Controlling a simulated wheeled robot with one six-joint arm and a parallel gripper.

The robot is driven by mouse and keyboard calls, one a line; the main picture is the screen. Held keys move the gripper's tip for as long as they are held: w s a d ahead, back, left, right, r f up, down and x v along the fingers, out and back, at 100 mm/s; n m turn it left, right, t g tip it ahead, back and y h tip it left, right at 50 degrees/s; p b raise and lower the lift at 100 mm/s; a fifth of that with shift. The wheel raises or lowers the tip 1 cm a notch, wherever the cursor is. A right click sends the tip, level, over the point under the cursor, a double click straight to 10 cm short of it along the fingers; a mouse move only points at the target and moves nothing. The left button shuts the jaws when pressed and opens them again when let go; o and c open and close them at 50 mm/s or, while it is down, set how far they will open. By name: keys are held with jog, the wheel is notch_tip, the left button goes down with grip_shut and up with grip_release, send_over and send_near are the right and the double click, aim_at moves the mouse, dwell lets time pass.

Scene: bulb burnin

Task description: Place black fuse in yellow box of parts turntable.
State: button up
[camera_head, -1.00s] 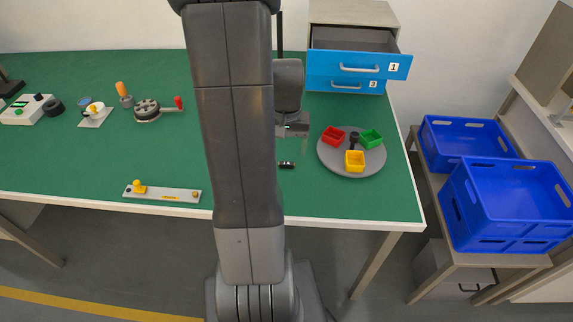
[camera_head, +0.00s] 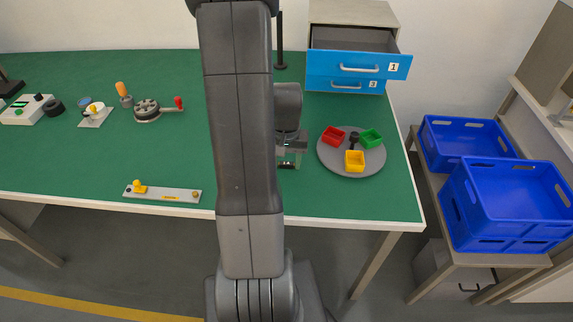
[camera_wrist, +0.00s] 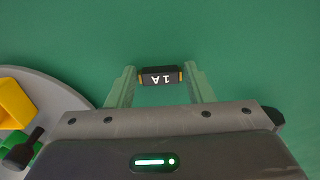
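The black fuse (camera_wrist: 160,76), marked "1A" and with brass-coloured ends, lies on the green table in the wrist view. My gripper (camera_wrist: 160,84) is open, with one finger on each side of the fuse near its ends. I cannot tell whether the fingers touch it. In the head view my gripper (camera_head: 290,160) is low over the table, and the fuse is hidden there. The yellow box (camera_head: 355,161) sits at the front of the grey parts turntable (camera_head: 338,165), right of my gripper. It also shows at the left edge of the wrist view (camera_wrist: 14,104).
A red box (camera_head: 333,136) and a green box (camera_head: 371,138) share the turntable around a black central knob (camera_head: 354,140). An open blue drawer (camera_head: 358,65) juts out behind. Blue crates (camera_head: 510,205) stand at the right. The table left of the turntable is mostly clear.

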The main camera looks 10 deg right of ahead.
aim_at(286, 164)
jog(key=c, duration=0.6)
jog(key=shift+o, duration=0.2)
jog(key=shift+r, duration=0.1)
notch_tip(286, 164, up, 10)
